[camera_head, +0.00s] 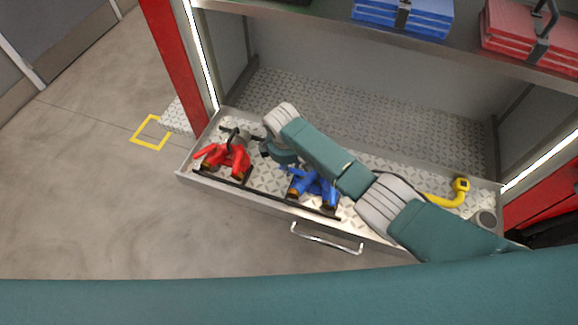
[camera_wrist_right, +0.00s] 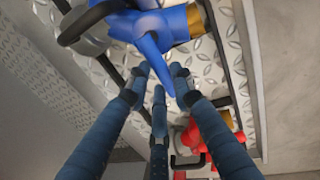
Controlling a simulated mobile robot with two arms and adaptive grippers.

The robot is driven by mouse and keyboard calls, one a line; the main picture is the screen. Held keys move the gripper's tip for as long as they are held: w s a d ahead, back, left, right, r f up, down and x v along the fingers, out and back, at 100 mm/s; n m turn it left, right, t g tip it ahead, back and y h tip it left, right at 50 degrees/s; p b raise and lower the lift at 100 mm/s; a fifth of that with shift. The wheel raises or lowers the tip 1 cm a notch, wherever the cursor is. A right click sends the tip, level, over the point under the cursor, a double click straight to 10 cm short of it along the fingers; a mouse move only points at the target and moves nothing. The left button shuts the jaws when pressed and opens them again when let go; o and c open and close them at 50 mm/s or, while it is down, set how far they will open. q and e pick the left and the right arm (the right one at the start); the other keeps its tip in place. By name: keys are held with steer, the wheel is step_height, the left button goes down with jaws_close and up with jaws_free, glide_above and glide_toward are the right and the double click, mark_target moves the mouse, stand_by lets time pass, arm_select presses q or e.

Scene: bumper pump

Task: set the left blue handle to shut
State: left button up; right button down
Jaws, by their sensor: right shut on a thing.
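The blue valve fitting (camera_head: 318,188) sits on the tread-plate drawer floor, with two dark-ended outlets toward the drawer front. My right gripper (camera_head: 284,160) is at the left end of this fitting and hides part of it. In the right wrist view the blue fitting (camera_wrist_right: 185,25) fills the top, and its left blue handle (camera_wrist_right: 157,67) points down between the fingers. My right gripper (camera_wrist_right: 164,78) is shut on this handle, with fingers on both sides of it. My left gripper is not in view.
A red valve fitting (camera_head: 228,160) stands left of the blue one. A black rail (camera_head: 262,193) runs along the drawer front. A yellow hose piece (camera_head: 448,197) lies at the right. A shelf (camera_head: 330,27) with blue and red bundles overhangs the back.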

steer(key=shift+w+d+r, duration=0.1)
steer(key=shift+w+r, duration=0.05)
steer(key=shift+w, duration=0.1)
stand_by(0.3)
steer(key=c, duration=1.5)
jaws_free()
steer(key=shift+s, duration=0.15)
steer(key=r, duration=0.4)
steer(key=s+r, duration=0.1)
steer(key=r, duration=0.2)
steer(key=s+a+r, duration=0.1)
steer(key=r, duration=0.3)
steer(key=shift+r, duration=0.35)
